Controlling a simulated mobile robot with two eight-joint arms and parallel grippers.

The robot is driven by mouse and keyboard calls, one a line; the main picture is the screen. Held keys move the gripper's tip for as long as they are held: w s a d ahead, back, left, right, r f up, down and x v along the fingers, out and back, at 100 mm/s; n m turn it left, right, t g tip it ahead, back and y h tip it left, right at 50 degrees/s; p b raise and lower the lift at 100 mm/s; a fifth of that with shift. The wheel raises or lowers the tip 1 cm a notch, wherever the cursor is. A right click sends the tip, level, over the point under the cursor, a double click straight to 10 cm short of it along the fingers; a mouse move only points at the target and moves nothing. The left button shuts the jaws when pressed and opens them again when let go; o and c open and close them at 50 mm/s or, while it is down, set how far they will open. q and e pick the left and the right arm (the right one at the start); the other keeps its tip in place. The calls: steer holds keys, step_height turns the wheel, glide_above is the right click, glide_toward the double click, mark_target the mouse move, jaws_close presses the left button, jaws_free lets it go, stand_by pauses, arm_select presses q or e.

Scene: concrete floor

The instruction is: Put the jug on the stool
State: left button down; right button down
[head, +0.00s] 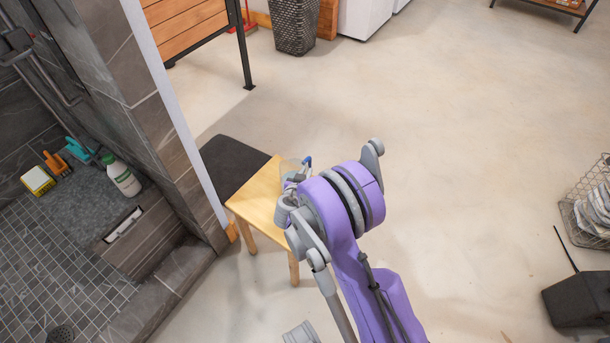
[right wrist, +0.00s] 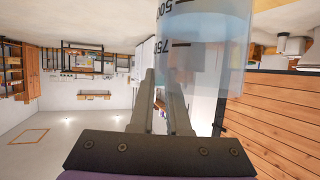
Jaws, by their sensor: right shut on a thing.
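The jug (head: 293,168) is clear with a blue part at its top. In the head view it shows behind my right gripper (head: 287,190), over the far right part of the stool (head: 254,200). The stool has a light wooden top and legs; my purple right arm covers its right side. In the right wrist view the clear jug (right wrist: 208,50) with dark measuring marks is close up beside the fingers of my right gripper (right wrist: 160,105), which is shut on it. I cannot tell whether the jug's base touches the stool top. My left gripper is out of view.
A dark flat surface (head: 232,163) adjoins the stool's far left side. A tiled wall edge (head: 165,130) stands left of it, with a bottle (head: 121,177) on a shower ledge beyond. A wire basket (head: 590,210) is at right. The floor between is clear.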

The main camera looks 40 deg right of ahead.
steer(key=shift+f, duration=0.3)
steer(key=shift+r, duration=0.1)
steer(key=c, duration=0.9)
jaws_free()
steer(key=shift+o, duration=0.2)
